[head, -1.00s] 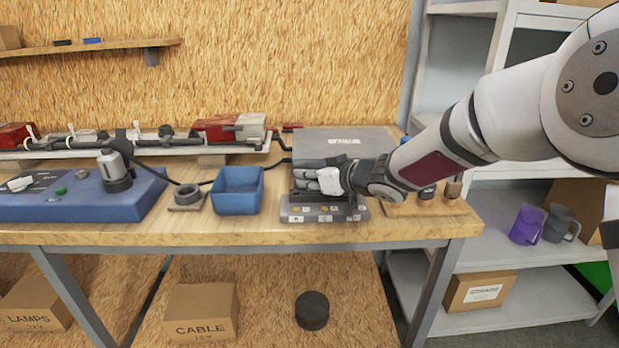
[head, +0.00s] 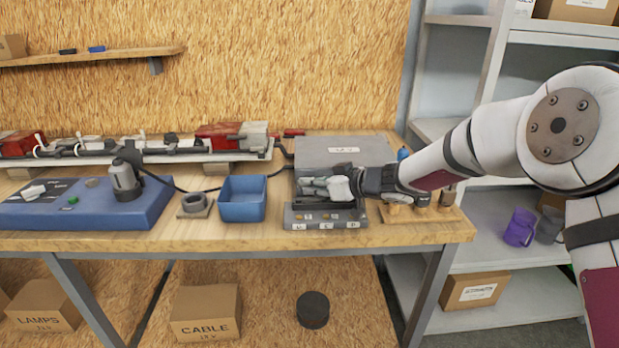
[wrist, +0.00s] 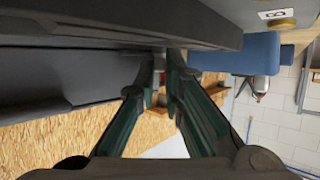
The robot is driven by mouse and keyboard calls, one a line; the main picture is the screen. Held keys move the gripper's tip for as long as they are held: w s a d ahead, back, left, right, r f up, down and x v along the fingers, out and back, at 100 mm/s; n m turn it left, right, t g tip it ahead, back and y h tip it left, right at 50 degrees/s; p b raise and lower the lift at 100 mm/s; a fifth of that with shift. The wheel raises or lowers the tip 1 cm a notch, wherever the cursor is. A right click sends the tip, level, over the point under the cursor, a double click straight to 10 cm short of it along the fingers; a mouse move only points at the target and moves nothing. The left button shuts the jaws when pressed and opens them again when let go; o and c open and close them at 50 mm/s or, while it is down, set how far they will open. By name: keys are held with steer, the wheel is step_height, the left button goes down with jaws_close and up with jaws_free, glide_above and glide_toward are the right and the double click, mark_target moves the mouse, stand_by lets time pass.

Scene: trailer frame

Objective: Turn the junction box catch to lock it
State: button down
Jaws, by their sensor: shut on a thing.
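The grey junction box (head: 340,151) stands at the back right of the bench, a pale label on its top. My gripper (head: 306,187) is at its front face, reaching in from the right with the fingers pointing left. In the wrist view my gripper's fingers (wrist: 168,76) come together close under a dark grey edge of the box (wrist: 120,30).
A grey labelled block (head: 325,217) lies just below my gripper. A wooden rack (head: 425,214) with pegs is under my forearm. The bench's front edge is clear.

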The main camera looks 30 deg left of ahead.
steer(key=shift+w+r+n+g, duration=0.15)
steer(key=shift+w+n+g, duration=0.1)
steer(key=shift+n+g, duration=0.5)
steer(key=c, duration=2)
jaws_free()
steer(key=v, duration=1.2)
steer(key=shift+c, duration=0.4)
